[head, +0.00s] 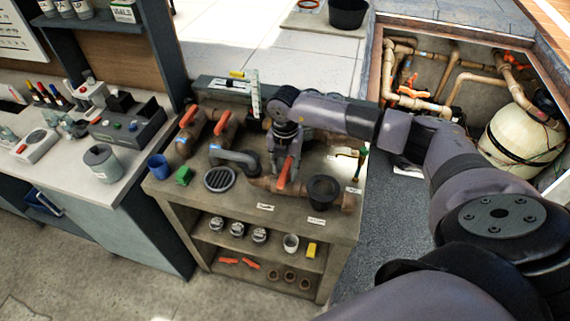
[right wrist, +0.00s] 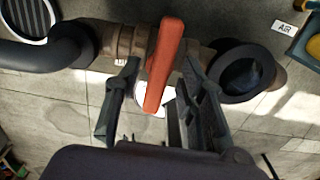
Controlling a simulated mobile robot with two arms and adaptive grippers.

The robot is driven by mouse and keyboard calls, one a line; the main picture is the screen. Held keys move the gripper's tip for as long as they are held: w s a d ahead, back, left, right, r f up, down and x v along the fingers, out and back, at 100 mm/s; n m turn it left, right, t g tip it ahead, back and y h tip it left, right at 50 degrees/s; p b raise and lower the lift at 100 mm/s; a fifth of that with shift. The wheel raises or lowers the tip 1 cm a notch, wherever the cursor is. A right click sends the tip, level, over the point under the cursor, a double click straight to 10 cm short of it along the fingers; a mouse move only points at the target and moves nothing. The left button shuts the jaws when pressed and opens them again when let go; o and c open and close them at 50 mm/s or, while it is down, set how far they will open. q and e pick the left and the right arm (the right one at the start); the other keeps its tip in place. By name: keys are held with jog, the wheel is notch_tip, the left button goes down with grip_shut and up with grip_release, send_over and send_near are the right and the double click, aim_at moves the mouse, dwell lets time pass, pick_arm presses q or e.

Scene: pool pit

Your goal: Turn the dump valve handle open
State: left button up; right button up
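An orange-red valve handle (head: 285,173) sits on a tan pipe fitting at the front of the workbench. I take it for the dump valve handle, but its label is not readable. My right gripper (head: 285,150) reaches down over it from above. In the right wrist view the handle (right wrist: 165,62) runs lengthwise between the two parted fingers of the right gripper (right wrist: 161,84). A gap shows on the left finger's side; whether the right finger touches the handle is unclear. The handle lies across the pipe (right wrist: 125,41). My left gripper is not in view.
Two more orange handles (head: 188,116) (head: 222,123) stand on pipes at the back left. A grey bent pipe (head: 236,156) and a black open cup fitting (head: 324,190) flank the valve. A drain grate (head: 219,180) lies at the left. The sunken pit (head: 455,75) is at the right.

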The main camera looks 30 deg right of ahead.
jog(key=shift+c, duration=0.2)
grip_shut()
dwell(0.3)
